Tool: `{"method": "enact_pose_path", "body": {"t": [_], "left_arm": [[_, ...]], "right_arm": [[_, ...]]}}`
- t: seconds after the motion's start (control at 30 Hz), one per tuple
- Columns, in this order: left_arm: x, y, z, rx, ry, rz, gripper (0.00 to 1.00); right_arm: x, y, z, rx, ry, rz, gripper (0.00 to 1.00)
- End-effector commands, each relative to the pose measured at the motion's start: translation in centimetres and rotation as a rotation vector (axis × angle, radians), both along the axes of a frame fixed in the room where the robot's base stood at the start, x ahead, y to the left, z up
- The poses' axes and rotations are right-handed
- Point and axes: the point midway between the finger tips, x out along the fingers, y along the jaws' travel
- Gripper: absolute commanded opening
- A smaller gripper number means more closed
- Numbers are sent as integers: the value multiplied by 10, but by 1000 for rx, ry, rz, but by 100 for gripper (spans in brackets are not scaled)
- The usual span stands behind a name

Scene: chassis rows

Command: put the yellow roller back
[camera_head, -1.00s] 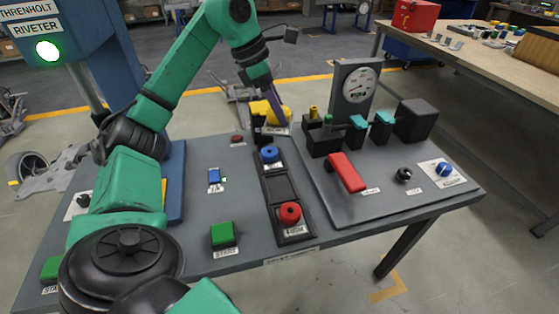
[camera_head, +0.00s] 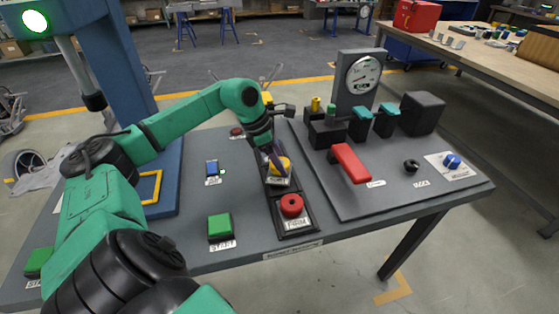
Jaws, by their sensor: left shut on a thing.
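The yellow roller (camera_head: 284,163) is between the fingers of my left gripper (camera_head: 277,163), which is shut on it. It is at the middle part of the black roller tray (camera_head: 297,227), just behind the red roller (camera_head: 291,205). I cannot tell whether it rests on the tray or is slightly above it. The gripper and wrist hide the back of the tray, and the blue roller does not show. My right gripper is not in view.
A red lever (camera_head: 350,163) and a gauge stand (camera_head: 362,78) are on the raised panel to the right. A green button (camera_head: 219,226) and a blue switch (camera_head: 211,168) are left of the tray. The table between them is clear.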

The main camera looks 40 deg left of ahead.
Motion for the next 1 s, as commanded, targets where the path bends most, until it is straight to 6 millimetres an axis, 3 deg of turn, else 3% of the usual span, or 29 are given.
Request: {"method": "enact_pose_path", "body": {"t": [0.2,0.23,0.3,0.57,0.7,0.77,1.0], "left_arm": [[0,0,-6,-1,-1,0,0],[0,0,-5,0,0,0,78],[0,0,-5,0,0,0,97],[0,0,-4,-1,1,0,97],[-1,2,6,1,-1,2,97],[-4,6,15,4,-2,3,97],[-23,23,77,4,-2,3,97]], "right_arm": [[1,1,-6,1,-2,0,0],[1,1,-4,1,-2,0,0],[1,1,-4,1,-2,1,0],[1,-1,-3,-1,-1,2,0],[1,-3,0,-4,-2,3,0],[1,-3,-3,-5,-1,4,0],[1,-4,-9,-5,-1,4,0]]}}
